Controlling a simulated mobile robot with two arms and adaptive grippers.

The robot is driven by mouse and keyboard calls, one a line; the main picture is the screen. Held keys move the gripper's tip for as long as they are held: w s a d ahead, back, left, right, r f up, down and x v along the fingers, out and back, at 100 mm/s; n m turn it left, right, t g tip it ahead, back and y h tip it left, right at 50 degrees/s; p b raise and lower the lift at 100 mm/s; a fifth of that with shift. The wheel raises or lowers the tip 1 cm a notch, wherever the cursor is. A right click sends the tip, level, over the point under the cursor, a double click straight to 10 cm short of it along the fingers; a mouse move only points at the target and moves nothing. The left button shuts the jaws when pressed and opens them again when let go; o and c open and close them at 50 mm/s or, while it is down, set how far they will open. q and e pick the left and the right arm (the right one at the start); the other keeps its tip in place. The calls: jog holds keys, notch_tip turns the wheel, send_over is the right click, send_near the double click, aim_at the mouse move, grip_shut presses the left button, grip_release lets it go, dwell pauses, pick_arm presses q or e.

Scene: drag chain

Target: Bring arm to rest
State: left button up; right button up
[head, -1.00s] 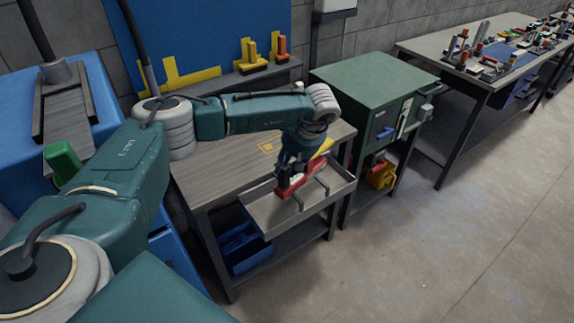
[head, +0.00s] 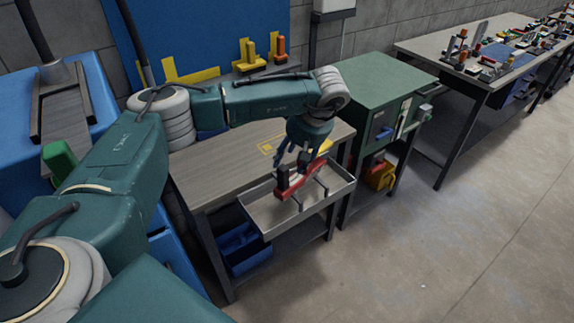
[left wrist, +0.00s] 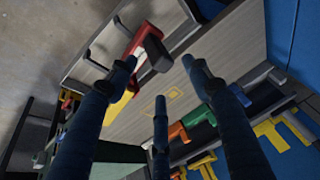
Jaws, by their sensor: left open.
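My left gripper (head: 293,160) hangs above the grey tray (head: 266,213) at the front edge of the workbench. It is open, its dark fingers spread and pointing down. It also shows in the left wrist view (left wrist: 162,76), with nothing between the fingers. A red tool with a dark end (head: 309,181) lies in the tray just below the fingertips. In the left wrist view the red tool (left wrist: 139,40) appears beyond the fingers, at upper left. A small gap seems to separate it from the fingers. My right gripper is out of view.
The wooden benchtop (head: 220,170) is mostly clear. A green cabinet (head: 375,80) stands right of it, and a blue board (head: 215,35) behind. Yellow and orange tools (head: 250,55) stand at the back. A cluttered second bench (head: 420,47) is at far right, beyond open floor.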

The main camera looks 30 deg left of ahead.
pick_arm(q)
jog(key=v, duration=0.6)
jog(key=shift+d+r, duration=0.2)
jog(key=shift+r, duration=0.2)
